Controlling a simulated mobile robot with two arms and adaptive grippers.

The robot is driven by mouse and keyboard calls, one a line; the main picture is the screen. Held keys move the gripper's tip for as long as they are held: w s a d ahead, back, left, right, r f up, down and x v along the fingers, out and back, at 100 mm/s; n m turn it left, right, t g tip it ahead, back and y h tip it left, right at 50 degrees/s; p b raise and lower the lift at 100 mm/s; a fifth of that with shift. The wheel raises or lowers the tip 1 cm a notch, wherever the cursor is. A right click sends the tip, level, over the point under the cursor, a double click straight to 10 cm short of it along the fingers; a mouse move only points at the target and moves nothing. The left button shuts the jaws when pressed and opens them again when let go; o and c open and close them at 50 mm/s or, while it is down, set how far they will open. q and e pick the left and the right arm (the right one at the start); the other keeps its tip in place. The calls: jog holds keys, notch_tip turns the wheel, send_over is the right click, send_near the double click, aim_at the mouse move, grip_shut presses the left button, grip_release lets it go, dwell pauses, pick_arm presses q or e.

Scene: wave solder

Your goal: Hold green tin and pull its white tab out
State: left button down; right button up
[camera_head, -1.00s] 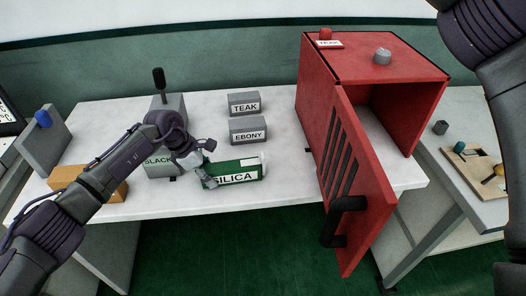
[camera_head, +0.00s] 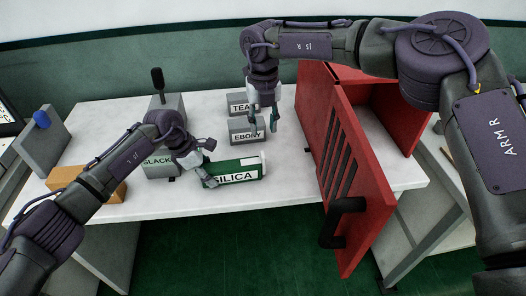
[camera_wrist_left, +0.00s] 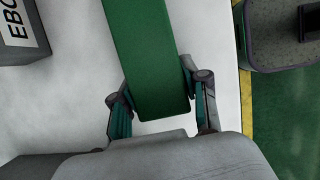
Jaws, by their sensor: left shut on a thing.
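The green tin (camera_head: 245,164), labelled SILICA, lies on the white table near its front edge. A white tab (camera_head: 263,160) shows at its right end. My left gripper (camera_head: 207,165) is shut on the tin's left end. In the left wrist view the green tin (camera_wrist_left: 145,50) runs between the two fingers of my left gripper (camera_wrist_left: 160,103); the tab is out of that view. My right gripper (camera_head: 262,122) points down in front of the EBONY box, behind the tin and apart from it. Its fingers are spread, with nothing seen held between them.
Grey boxes TEAK (camera_head: 237,98) and EBONY (camera_head: 238,124) stand behind the tin. A red cabinet's open door (camera_head: 350,180) juts forward at right. Table right of the tin is clear.

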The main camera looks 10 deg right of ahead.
aim_at(263, 154)
notch_tip(263, 154, down, 10)
jog(key=shift+a, duration=0.1)
dwell(0.4)
grip_shut()
